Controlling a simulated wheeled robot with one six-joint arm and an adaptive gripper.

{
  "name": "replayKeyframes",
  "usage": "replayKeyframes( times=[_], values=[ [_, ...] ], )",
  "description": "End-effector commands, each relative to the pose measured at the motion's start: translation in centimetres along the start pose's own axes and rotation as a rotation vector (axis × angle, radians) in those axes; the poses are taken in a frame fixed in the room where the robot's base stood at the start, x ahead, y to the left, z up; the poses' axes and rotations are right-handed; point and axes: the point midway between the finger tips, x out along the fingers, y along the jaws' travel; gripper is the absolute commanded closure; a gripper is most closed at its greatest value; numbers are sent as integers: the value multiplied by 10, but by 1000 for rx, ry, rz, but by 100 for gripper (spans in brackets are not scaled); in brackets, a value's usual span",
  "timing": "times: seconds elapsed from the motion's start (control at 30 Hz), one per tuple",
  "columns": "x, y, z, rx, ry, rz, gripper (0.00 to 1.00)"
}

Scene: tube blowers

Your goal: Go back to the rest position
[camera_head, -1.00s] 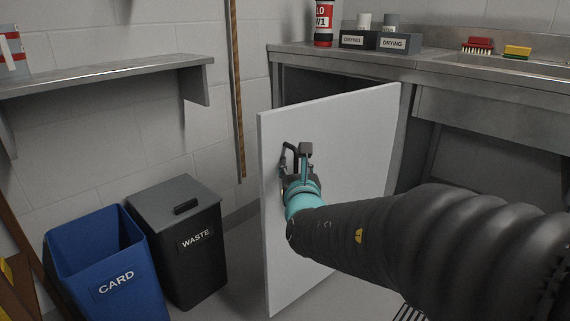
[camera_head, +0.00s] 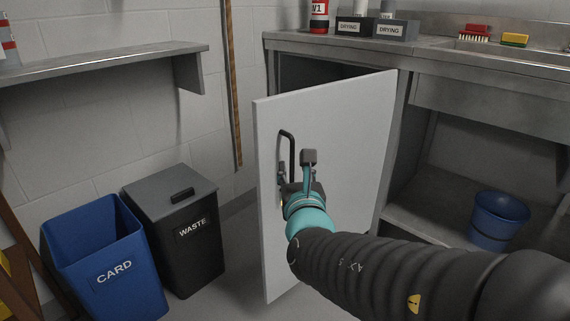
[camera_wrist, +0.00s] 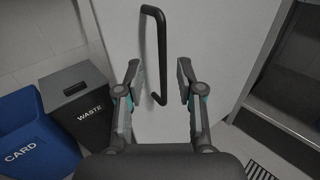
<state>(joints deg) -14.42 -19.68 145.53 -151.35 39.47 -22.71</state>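My gripper (camera_wrist: 158,85) is open in the wrist view, its two fingers apart on either side of the lower end of a black door handle (camera_wrist: 161,55). The handle does not look clamped. In the head view my gripper (camera_head: 296,178) is in front of the white cabinet door (camera_head: 350,130), just below and right of the handle (camera_head: 289,147). The door stands swung open from the metal counter, with the dark cabinet inside (camera_head: 310,72) showing above it. The exact gap between fingers and handle cannot be told.
A blue CARD bin (camera_head: 108,262) and a black WASTE bin (camera_head: 180,238) stand on the floor at left, below a metal shelf (camera_head: 100,65). A blue bucket (camera_head: 498,222) is under the sink at right. Two DRYING boxes (camera_head: 390,30) sit on the metal counter (camera_head: 430,48).

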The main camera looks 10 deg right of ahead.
Motion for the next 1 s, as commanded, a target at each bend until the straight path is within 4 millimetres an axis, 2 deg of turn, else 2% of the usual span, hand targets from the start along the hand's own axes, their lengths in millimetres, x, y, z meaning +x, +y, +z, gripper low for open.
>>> replayKeyframes(
  times=[0.17, 0.23, 0.47, 0.67, 0.8, 1.0],
  values=[
    [0, 0, 1, 22, -3, -2, 63],
    [0, -7, 0, 80, -2, -32, 63],
    [-7, -52, -17, 416, 32, -252, 63],
    [-29, -94, -35, 756, 44, -492, 63],
    [-51, -116, -48, 991, 45, -664, 63],
    [-89, -134, -67, 1328, 39, -911, 63]
  ],
)
